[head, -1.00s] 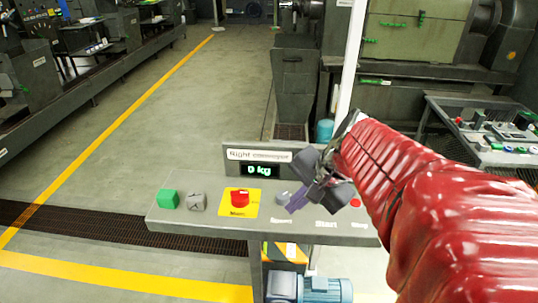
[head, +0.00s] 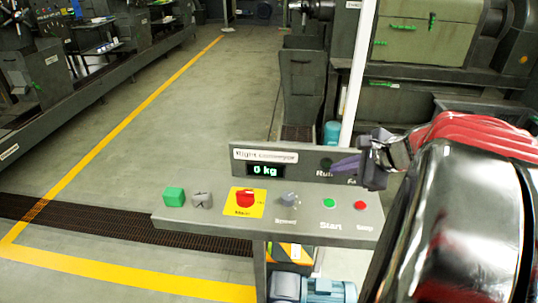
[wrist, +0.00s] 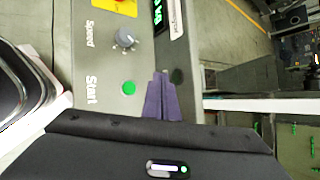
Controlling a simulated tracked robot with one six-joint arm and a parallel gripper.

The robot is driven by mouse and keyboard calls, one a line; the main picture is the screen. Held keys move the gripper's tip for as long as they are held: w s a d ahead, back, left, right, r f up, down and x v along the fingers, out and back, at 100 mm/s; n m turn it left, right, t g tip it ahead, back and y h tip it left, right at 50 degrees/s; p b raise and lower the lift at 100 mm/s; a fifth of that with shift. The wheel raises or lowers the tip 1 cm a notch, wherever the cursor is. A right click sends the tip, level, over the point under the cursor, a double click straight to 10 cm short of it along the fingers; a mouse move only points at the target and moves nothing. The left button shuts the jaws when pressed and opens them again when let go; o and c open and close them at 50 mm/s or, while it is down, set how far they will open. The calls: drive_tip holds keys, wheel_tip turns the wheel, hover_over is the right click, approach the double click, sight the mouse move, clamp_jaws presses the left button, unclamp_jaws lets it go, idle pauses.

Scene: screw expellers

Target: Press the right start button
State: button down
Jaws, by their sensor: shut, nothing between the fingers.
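The green start button (head: 329,203) sits on the grey control panel (head: 230,222) headed "Right", with "Start" printed below it. It also shows in the wrist view (wrist: 129,88), uncovered. My gripper (head: 345,163) is shut and empty, above and behind the button, in front of the panel's upright back plate. In the wrist view its purple fingertips (wrist: 162,84) lie together, just to the right of the button in the picture. I see no contact with the button.
A red stop button (head: 360,205) is right of the start button; a grey speed knob (head: 289,199) and a red main switch (head: 245,198) are left. A white post (head: 358,75) rises behind.

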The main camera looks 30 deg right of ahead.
sight(333, 205)
drive_tip(key=shift+f, duration=0.1)
drive_tip(key=shift+f, duration=4.25)
drive_tip(key=shift+f, duration=0.15)
drive_tip(key=shift+f, duration=0.3)
drive_tip(key=shift+f, duration=0.4)
drive_tip(key=shift+r, duration=0.85)
